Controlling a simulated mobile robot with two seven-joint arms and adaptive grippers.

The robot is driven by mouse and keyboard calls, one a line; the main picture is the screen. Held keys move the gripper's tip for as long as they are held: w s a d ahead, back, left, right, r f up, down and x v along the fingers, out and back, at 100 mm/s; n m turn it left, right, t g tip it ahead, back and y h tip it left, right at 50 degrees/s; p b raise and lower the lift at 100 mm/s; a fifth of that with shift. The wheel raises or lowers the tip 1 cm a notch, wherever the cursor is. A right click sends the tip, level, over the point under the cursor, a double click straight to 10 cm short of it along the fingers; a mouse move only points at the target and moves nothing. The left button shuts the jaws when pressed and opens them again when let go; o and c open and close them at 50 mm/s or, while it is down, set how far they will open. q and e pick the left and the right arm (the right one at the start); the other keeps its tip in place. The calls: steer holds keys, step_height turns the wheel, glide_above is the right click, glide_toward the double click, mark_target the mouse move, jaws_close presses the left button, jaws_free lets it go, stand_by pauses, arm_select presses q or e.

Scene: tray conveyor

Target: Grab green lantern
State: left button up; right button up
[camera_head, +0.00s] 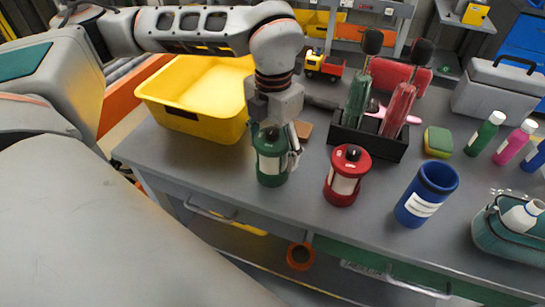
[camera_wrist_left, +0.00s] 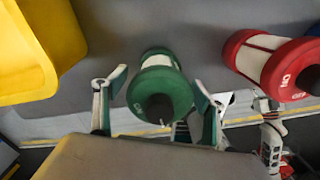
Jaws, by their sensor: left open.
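The green lantern (camera_head: 270,165) stands upright on the grey table near its front edge, left of the red lantern (camera_head: 347,176). My left gripper (camera_head: 276,147) is right at the green lantern's upper part, coming down from above. In the left wrist view the green lantern (camera_wrist_left: 158,85) lies between the two spread fingers of the left gripper (camera_wrist_left: 160,98), with a gap visible at the left finger. The red lantern (camera_wrist_left: 280,65) shows at the right of that view.
A yellow bin (camera_head: 195,105) stands left of the green lantern. A black holder (camera_head: 368,137) with two brushes is behind the red lantern. A blue canister (camera_head: 426,194) stands to the right. A toy truck (camera_head: 324,66) is at the back.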

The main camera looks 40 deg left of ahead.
arm_select(q)
steer(key=shift+f, duration=0.1)
steer(key=c, duration=1.4)
